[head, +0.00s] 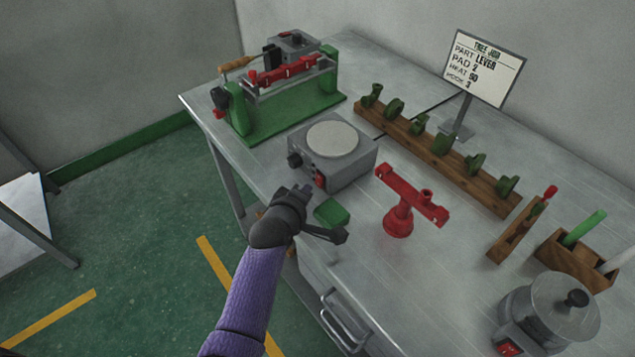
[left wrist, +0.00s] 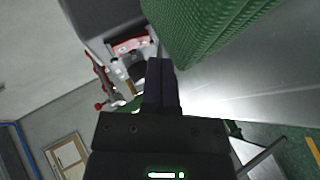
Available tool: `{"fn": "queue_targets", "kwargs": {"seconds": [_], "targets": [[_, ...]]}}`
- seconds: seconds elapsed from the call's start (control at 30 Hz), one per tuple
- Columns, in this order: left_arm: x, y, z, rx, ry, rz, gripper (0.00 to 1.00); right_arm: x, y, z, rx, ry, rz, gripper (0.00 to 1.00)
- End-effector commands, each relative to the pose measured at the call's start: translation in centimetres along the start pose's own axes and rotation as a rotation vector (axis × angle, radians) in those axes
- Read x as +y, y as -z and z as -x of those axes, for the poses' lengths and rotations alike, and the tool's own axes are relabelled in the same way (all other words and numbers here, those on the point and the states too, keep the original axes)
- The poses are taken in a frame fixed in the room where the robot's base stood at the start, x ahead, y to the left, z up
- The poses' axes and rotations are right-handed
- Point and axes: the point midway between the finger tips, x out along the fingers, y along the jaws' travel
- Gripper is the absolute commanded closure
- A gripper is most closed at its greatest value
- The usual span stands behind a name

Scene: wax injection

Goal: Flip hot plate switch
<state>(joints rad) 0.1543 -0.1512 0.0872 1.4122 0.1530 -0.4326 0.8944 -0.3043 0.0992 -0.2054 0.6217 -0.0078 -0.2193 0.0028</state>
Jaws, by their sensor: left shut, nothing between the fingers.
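The hot plate (head: 350,160) is a grey box with a round pale plate on top, standing near the table's left edge. Its red switch (head: 320,180) is low on the front face, with a dark knob (head: 294,160) to its left. My left gripper (head: 304,190) is shut and empty, just in front of the switch in the head view. I cannot tell whether it touches the switch. In the left wrist view the shut black fingers (left wrist: 162,75) point towards the grey box (left wrist: 92,18). My right gripper is not in view.
A green block (head: 331,213) lies right beside my left gripper; a green textured surface (left wrist: 210,30) fills the wrist view's top. A red stand (head: 399,218) is to the right. A green clamp machine (head: 290,115) and a wooden rack (head: 430,153) stand behind.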

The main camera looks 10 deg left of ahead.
Motion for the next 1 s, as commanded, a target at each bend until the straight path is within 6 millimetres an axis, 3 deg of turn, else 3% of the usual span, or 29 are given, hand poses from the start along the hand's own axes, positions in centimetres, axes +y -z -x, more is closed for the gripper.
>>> {"fn": "queue_targets", "kwargs": {"seconds": [1.0], "targets": [[0.63,-0.44,-0.72,0.0,-0.004,0.005,1.0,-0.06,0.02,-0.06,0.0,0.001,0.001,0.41]]}}
